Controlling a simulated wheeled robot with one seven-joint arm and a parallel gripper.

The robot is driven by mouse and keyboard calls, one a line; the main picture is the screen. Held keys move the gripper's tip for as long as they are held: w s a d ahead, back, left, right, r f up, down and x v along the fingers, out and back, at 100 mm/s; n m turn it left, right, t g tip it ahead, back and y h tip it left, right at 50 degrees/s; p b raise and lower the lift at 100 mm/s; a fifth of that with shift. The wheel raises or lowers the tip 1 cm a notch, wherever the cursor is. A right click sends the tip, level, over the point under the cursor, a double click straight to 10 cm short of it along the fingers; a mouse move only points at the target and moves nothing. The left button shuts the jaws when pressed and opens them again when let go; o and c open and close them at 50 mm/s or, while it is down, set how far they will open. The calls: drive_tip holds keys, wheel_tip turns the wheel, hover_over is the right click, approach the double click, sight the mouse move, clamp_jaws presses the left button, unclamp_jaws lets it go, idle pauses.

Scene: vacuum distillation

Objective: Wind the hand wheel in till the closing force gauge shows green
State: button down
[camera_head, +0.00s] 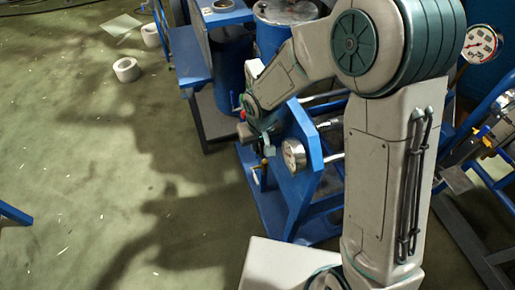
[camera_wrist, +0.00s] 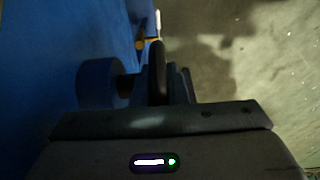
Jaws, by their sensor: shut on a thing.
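My gripper (camera_head: 264,142) is at the left face of a blue press-like frame (camera_head: 307,160), low in front of my arm. In the wrist view its fingers (camera_wrist: 172,84) are shut on a dark, thin rim seen edge-on, which looks like the hand wheel (camera_wrist: 157,70). A blue round boss (camera_wrist: 98,82) sits beside it on the blue frame. In the head view the wheel is mostly hidden by my gripper. A round gauge with a pale face (camera_head: 293,155) is on the frame, just right of my gripper; its needle and colours are too small to read.
Blue drums (camera_head: 283,25) and a blue stand (camera_head: 192,58) are behind the frame. Another dial gauge (camera_head: 481,44) is at the upper right. White rolls (camera_head: 127,70) lie on the green floor. The floor to the left is mostly clear.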

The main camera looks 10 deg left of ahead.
drive_tip(key=shift+t+b, duration=0.4)
drive_tip(key=shift+b, duration=0.35)
drive_tip(key=c, duration=1.4)
unclamp_jaws()
drive_tip(key=shift+c, duration=0.2)
drive_tip(key=shift+r, duration=0.1)
drive_tip(key=p+v, duration=0.2)
drive_tip(key=v, duration=1.1)
drive_tip(key=shift+d+r, duration=0.3)
drive_tip(key=shift+s, duration=0.1)
